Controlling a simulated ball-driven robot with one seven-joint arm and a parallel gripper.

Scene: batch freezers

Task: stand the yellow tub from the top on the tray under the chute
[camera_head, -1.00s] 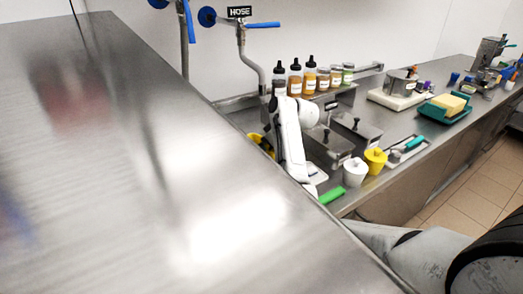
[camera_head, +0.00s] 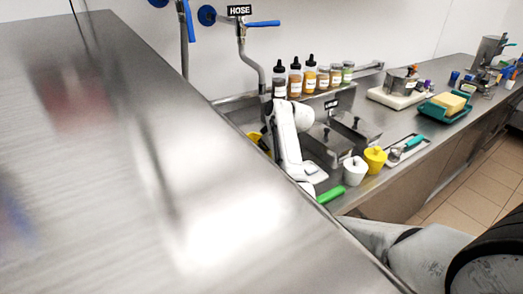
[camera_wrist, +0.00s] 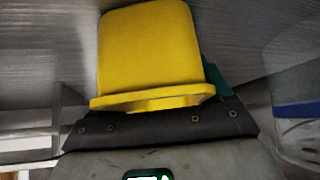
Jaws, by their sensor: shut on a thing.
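In the wrist view a yellow tub (camera_wrist: 150,50) fills the middle, its rim towards the camera. My gripper (camera_wrist: 155,118) is shut on it; a bit of teal shows beside the tub's right edge. In the head view my white arm reaches down behind the big steel body, which hides my gripper. A patch of yellow (camera_head: 257,140) shows left of the arm, mostly covered; I cannot tell whether it is the held tub. I cannot make out the tray or the chute for certain in either view.
A large steel body (camera_head: 130,190) blocks the left. On the counter are a white tub (camera_head: 355,172), another yellow tub (camera_head: 375,159), a green-handled thing (camera_head: 330,195), lidded steel bins (camera_head: 355,128), and several bottles (camera_head: 309,76). A clear object (camera_wrist: 300,90) is close on the wrist view's right.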

